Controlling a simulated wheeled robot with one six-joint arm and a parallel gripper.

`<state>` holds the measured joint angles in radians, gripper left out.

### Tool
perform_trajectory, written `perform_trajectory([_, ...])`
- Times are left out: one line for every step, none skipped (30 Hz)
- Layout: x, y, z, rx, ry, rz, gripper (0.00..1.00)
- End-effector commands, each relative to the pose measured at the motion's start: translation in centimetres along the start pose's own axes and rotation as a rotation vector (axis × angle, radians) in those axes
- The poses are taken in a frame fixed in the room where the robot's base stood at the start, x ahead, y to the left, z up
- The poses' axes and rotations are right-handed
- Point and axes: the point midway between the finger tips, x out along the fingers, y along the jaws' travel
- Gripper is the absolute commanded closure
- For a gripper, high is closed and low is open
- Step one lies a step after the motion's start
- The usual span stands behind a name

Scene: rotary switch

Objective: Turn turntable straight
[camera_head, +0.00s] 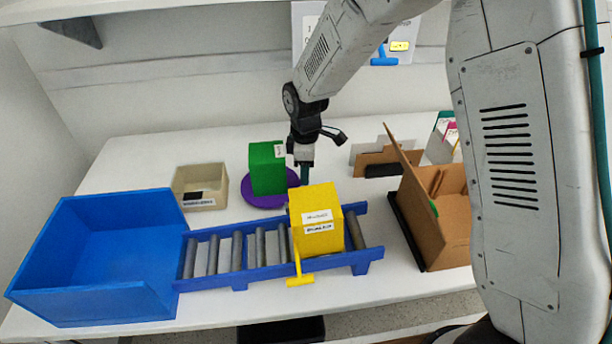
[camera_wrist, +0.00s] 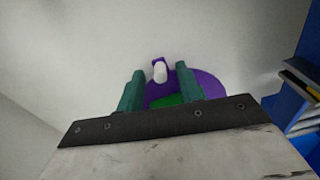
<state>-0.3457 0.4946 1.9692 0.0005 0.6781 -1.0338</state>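The purple turntable (camera_head: 262,200) lies flat on the table with a green box (camera_head: 268,168) on top, and the box has a white label. In the wrist view the turntable (camera_wrist: 208,90) shows behind the fingers, with a strip of the green box (camera_wrist: 172,100). A purple tab with a white peg (camera_wrist: 160,72) sticks out from the turntable. My gripper (camera_head: 305,178) points down just right of the turntable, behind the yellow box. In the wrist view my gripper (camera_wrist: 160,69) is open, its teal fingers apart on either side of the peg. Contact with the peg cannot be told.
A blue roller conveyor (camera_head: 262,272) bearing a yellow box (camera_head: 317,205) stands in front of the turntable. A blue bin (camera_head: 62,260) is at left and a beige tray (camera_head: 200,172) behind it. An open cardboard box (camera_head: 450,225) stands at right.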

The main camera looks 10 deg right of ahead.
Motion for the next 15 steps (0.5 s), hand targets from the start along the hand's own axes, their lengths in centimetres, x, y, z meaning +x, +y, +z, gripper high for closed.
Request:
perform_trajectory([0.8, -0.1, 0.0, 0.000, -0.002, -0.003, 0.64])
perform_trajectory([1.1, 0.0, 0.0, 0.001, -0.001, -0.002, 0.64])
perform_trajectory([1.5, 0.0, 0.0, 0.001, -0.001, -0.001, 0.64])
perform_trajectory([1.8, 0.0, 0.0, 0.001, -0.001, -0.001, 0.64])
perform_trajectory([2.0, 0.0, 0.0, 0.001, -0.001, -0.002, 0.64])
perform_trajectory([2.3, 0.0, 0.0, 0.001, -0.001, -0.001, 0.64])
perform_trajectory([2.4, 0.0, 0.0, 0.001, 0.000, -0.001, 0.64])
perform_trajectory([2.5, 0.0, 0.0, 0.001, 0.000, -0.001, 0.64])
perform_trajectory([2.5, 0.0, 0.0, 0.001, 0.000, 0.000, 0.64])
perform_trajectory([2.5, 0.0, 0.0, 0.001, 0.000, 0.000, 0.64])
perform_trajectory([2.5, 0.0, 0.0, 0.001, 0.001, 0.000, 0.64])
perform_trajectory([2.5, 0.0, 0.0, 0.001, 0.001, 0.001, 0.64])
perform_trajectory([2.5, 0.0, 0.0, 0.001, 0.001, 0.001, 0.64])
perform_trajectory([2.5, 0.0, 0.0, 0.001, 0.001, 0.001, 0.64])
perform_trajectory([2.5, 0.0, 0.0, 0.001, 0.001, 0.000, 0.64])
